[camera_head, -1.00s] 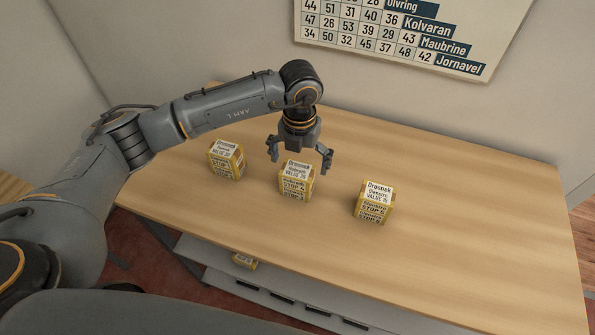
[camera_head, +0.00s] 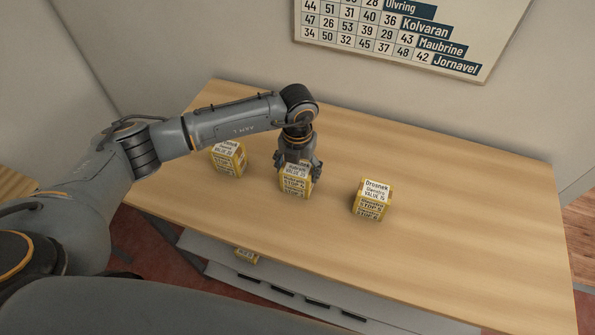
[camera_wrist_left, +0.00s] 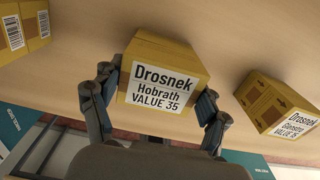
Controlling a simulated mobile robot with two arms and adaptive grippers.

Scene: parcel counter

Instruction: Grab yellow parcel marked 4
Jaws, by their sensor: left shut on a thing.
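Three yellow parcels with white labels stand in a row on the wooden counter. My left gripper (camera_head: 297,172) is over the middle parcel (camera_head: 294,184), its fingers shut on two opposite sides. In the left wrist view the middle parcel (camera_wrist_left: 163,72) reads "Drosnek Hobrath VALUE 35", with my left gripper's fingers (camera_wrist_left: 157,105) on either side. The left parcel (camera_head: 229,160) and the right parcel (camera_head: 371,200) stand apart from the gripper. I cannot make out a clear 4 on any parcel. My right gripper is not in view.
The counter (camera_head: 460,210) is bare to the right of the parcels. Another small yellow parcel (camera_head: 246,255) sits below the counter's front edge. A board of numbers and names (camera_head: 400,32) hangs on the wall behind.

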